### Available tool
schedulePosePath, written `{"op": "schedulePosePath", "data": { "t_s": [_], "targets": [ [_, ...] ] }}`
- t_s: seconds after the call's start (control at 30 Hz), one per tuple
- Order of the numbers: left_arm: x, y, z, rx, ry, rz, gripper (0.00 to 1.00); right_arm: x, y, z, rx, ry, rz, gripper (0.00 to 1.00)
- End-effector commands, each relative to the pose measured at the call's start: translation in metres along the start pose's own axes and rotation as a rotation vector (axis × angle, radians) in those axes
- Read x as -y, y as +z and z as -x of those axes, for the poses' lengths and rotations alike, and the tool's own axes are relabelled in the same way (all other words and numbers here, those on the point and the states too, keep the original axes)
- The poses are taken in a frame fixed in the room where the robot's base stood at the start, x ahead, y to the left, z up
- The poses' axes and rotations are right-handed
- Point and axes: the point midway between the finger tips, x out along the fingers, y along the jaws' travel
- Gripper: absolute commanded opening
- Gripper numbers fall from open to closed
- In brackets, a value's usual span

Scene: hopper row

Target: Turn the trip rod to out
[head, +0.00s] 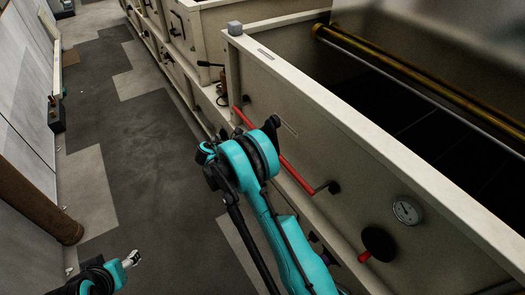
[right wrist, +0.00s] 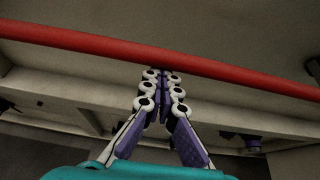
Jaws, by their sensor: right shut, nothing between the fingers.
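The trip rod is a long red bar (head: 296,177) along the side wall of the near hopper. It runs slantwise in the head view, and my right arm covers its middle. In the right wrist view the red rod (right wrist: 240,75) crosses the whole picture. My right gripper (right wrist: 163,74) is shut and empty, its fingertips at the rod's lower edge. I cannot tell whether they touch it. In the head view the right gripper is hidden behind my arm. My left gripper (head: 131,259) is low at the left, away from the hopper, its fingers too small to read.
The hopper's pale side wall (head: 355,205) carries a round gauge (head: 407,210) and a black knob (head: 378,241) right of the rod. A grey block (head: 235,28) sits on the rim corner. More hoppers stand beyond. The aisle floor (head: 150,140) on the left is mostly clear.

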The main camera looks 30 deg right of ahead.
Motion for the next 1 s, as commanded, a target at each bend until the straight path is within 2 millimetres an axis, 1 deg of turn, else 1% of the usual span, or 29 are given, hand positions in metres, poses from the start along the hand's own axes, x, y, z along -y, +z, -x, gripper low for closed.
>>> {"op": "schedulePosePath", "data": {
  "t_s": [0.23, 0.67, 0.77, 0.97, 1.0],
  "targets": [
    [0.000, 0.000, 0.000, 0.000, 0.000, 0.000, 0.56, 0.000, 0.004, 0.001, 0.003, -0.002, -0.001, 0.00],
    [0.000, 0.001, -0.002, 0.000, 0.000, 0.000, 0.56, 0.000, 0.002, -0.001, 0.005, -0.002, -0.001, 0.00],
    [0.000, 0.006, -0.008, 0.000, 0.000, 0.000, 0.56, -0.001, -0.006, -0.004, 0.005, -0.002, -0.001, 0.00],
    [0.000, 0.023, -0.032, 0.000, 0.000, 0.000, 0.56, -0.003, -0.037, -0.018, 0.001, -0.002, 0.000, 0.00],
    [0.000, 0.024, -0.034, 0.000, 0.000, 0.000, 0.56, -0.003, -0.041, -0.018, 0.000, -0.001, 0.001, 0.00]
  ]
}}
